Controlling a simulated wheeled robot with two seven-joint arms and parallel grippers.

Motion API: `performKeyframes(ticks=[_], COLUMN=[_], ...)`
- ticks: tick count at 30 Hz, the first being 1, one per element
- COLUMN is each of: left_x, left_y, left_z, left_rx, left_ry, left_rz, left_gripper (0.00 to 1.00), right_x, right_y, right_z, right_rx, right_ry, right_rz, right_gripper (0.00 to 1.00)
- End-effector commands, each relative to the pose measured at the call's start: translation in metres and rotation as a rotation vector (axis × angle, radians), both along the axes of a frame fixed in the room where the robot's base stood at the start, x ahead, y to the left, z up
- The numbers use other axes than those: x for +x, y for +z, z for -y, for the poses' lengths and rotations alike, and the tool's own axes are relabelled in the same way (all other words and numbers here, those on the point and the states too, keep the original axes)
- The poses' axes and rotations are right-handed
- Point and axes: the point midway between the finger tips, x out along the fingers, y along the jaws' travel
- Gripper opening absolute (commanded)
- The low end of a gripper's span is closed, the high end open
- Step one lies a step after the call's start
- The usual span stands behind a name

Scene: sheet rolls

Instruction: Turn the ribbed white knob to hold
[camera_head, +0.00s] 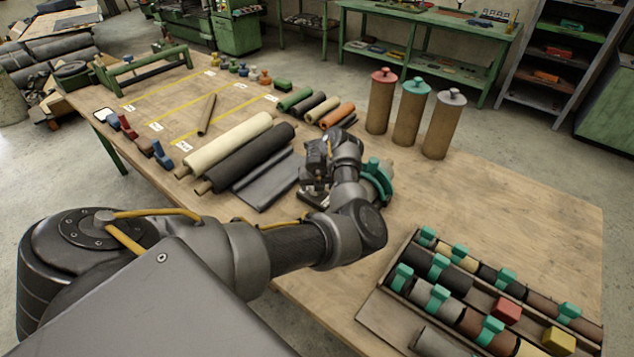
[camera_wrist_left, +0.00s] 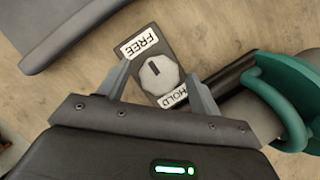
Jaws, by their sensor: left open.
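The ribbed white knob (camera_wrist_left: 160,76) looks pale grey and sits on a small dark plate (camera_wrist_left: 147,31) in the left wrist view. The plate carries a FREE label (camera_wrist_left: 139,43) at one end and a HOLD label (camera_wrist_left: 173,96) at the other. The knob's dark pointer mark lies on the side toward FREE. My left gripper (camera_wrist_left: 160,85) is open, with one finger on each side of the knob; I cannot tell whether they touch it. In the head view my left gripper (camera_head: 314,188) is low over the table and hides the knob. My right gripper is not in view.
A teal clamp (camera_head: 379,178) is just right of the gripper; it also shows in the wrist view (camera_wrist_left: 284,98). Black and cream rolls (camera_head: 245,158) lie to the left. Upright brown rolls (camera_head: 408,118) stand behind. A divided tray (camera_head: 375,322) of rolls is front right. The table's right-hand middle is clear.

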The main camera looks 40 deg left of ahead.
Motion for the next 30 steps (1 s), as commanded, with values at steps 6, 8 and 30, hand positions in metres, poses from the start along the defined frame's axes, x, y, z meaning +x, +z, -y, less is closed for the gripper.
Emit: performKeyframes(ticks=[6, 8, 30], left_x=[-0.0001, -0.0002, -0.0011], left_y=[0.0002, 0.0001, 0.0022], left_z=[0.0000, 0.0001, -0.0010], left_rx=[0.000, 0.000, 0.000], left_ry=[0.000, 0.000, -0.170], left_rz=[0.000, 0.000, 0.000], left_gripper=[0.56, 0.48, 0.20], right_x=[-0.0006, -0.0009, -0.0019], right_y=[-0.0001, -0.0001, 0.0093], right_z=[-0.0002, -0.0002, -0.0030], right_rx=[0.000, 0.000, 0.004], right_ry=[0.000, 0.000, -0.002], right_rz=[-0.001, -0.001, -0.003], right_gripper=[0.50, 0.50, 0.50])
